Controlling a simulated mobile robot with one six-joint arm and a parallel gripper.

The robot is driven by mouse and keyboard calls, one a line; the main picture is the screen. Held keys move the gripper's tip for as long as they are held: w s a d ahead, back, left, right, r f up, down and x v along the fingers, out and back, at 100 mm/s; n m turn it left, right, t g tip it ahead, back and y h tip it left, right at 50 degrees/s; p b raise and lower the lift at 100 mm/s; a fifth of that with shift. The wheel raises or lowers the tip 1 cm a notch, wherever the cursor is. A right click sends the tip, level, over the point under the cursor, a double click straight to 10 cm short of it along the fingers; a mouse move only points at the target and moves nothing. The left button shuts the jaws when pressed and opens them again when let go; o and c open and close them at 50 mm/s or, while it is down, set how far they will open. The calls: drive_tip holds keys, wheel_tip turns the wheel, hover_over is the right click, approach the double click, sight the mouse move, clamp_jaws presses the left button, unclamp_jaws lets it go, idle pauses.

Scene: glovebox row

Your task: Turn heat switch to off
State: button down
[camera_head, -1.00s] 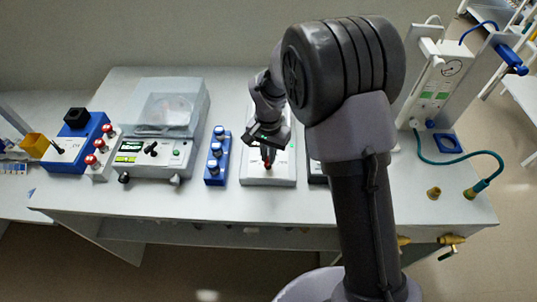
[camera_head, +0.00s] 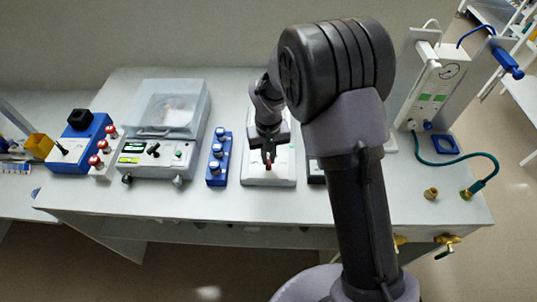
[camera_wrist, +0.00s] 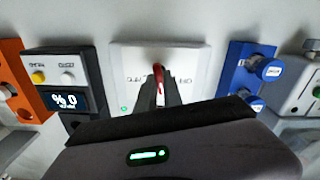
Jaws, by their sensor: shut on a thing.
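A white device (camera_head: 282,180) stands near the middle of the bench, with a small red-tipped switch lever on its front. In the wrist view its white face (camera_wrist: 192,55) fills the upper centre, with blurred dark lettering on both sides of the red lever (camera_wrist: 158,68) and a small green light at its lower left. My gripper (camera_head: 269,160) is over the device's front part. In the wrist view my gripper (camera_wrist: 158,88) is shut on the red lever, one dark finger on each side. The fingers hide the lever's base, and the switch position cannot be read.
A blue block with several knobs (camera_head: 219,160) stands close to the left of the device, also in the wrist view (camera_wrist: 240,72). A dark display unit (camera_wrist: 70,80) is close on the other side. A lidded balance-like instrument (camera_head: 155,160) stands further left.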

drive_tip(key=shift+r+n, duration=0.1)
drive_tip(key=shift+n, duration=0.5)
drive_tip(key=c, duration=1.5)
unclamp_jaws()
wheel_tip(320, 180, up, 17)
drive_tip(key=p, duration=0.4)
drive_tip(key=shift+r, duration=0.2)
